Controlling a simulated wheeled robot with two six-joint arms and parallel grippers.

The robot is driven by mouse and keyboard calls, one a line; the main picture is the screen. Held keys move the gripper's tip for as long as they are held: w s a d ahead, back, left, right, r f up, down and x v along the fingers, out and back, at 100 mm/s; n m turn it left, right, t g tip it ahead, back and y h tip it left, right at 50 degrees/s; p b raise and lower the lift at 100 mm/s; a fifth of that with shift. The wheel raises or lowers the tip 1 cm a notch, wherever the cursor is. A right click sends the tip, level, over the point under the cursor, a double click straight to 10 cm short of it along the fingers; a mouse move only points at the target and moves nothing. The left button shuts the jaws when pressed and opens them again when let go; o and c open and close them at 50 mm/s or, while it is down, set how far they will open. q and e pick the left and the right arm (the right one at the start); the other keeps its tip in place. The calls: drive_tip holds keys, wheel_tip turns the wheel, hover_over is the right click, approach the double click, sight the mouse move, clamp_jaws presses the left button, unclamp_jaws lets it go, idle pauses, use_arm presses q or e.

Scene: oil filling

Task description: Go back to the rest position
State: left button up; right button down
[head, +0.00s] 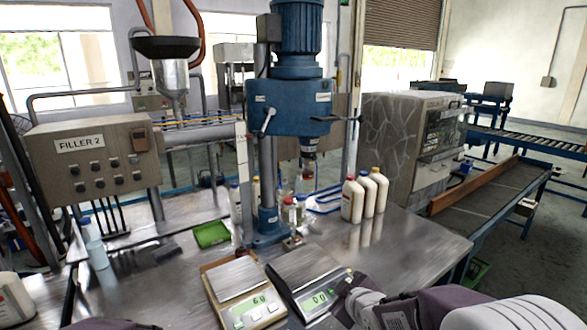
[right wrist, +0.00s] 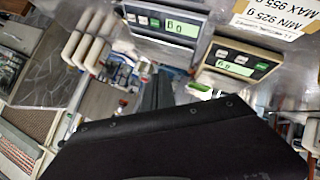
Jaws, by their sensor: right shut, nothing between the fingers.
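My right gripper (head: 346,287) is at the bottom centre of the head view, close to the right edge of the dark scale (head: 312,292). The beige scale (head: 245,292) stands left of the dark one. Both scales show upside down in the right wrist view. Of my left arm only a purple part shows at the bottom left edge; the left gripper is out of view.
A blue drill-like press (head: 290,107) stands behind the scales on the metal table (head: 400,245). Several white bottles (head: 365,197) stand to its right. A green tray (head: 211,234) lies on the left. The FILLER 2 box (head: 95,160) is at far left. The table's right part is clear.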

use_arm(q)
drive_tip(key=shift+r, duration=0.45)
use_arm(e)
drive_tip(key=s+d+f+m+g, duration=0.2)
drive_tip(key=s+f+m+g, duration=0.1)
drive_tip(key=s, duration=0.5)
drive_tip(key=s+d+f+m+g+h, duration=0.1)
drive_tip(key=s+d+f+m+g, duration=0.1)
drive_tip(key=s, duration=0.6)
drive_tip(key=s+d+f+m+g+h, duration=0.1)
drive_tip(key=s+f+m+g, duration=0.3)
drive_tip(key=s, duration=0.4)
drive_tip(key=shift+d+f+m+g, duration=0.4)
drive_tip(key=shift+d+f+m, duration=0.05)
drive_tip(key=shift+d+m, duration=0.3)
drive_tip(key=shift+w, duration=0.1)
